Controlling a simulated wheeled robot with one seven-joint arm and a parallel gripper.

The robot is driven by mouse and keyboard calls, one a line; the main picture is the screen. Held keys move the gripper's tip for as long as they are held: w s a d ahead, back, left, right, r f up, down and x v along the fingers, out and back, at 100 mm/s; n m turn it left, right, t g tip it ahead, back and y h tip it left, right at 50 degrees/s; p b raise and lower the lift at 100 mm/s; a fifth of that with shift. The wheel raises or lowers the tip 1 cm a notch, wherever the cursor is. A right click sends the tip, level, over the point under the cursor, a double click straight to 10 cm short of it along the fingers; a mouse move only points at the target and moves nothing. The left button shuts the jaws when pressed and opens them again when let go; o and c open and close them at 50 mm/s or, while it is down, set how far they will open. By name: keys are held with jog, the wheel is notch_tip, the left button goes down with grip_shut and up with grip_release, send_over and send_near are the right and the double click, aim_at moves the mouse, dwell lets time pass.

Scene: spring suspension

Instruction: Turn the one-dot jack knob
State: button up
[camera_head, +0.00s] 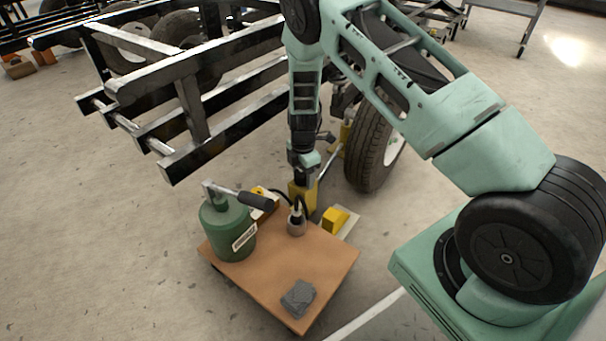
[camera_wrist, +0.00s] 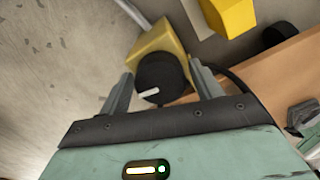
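A round black knob (camera_wrist: 160,78) with a white bar mark sits on a yellow jack body (camera_wrist: 160,45) in the wrist view. I see no dot mark, so I cannot confirm this is the one-dot knob. My gripper (camera_wrist: 161,72) is open, with one finger on each side of the knob. I cannot tell whether the fingers touch it. In the head view my gripper (camera_head: 303,180) points down at a yellow jack (camera_head: 302,199) behind the cart's far edge. The knob is hidden there by my gripper.
A wooden-topped cart (camera_head: 262,282) carries a green canister (camera_head: 228,232) with a black-handled lever, a grey block (camera_head: 298,298) and a round metal part with a black cable. A yellow wedge (camera_head: 336,219) lies beside the cart. A tyre (camera_head: 372,150) and black frame (camera_head: 190,100) stand close behind.

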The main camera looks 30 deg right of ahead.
jog(key=c, duration=0.7)
jog(key=shift+r+m+p, duration=0.1)
jog(key=shift+m+p, duration=0.2)
jog(key=shift+p, duration=0.1)
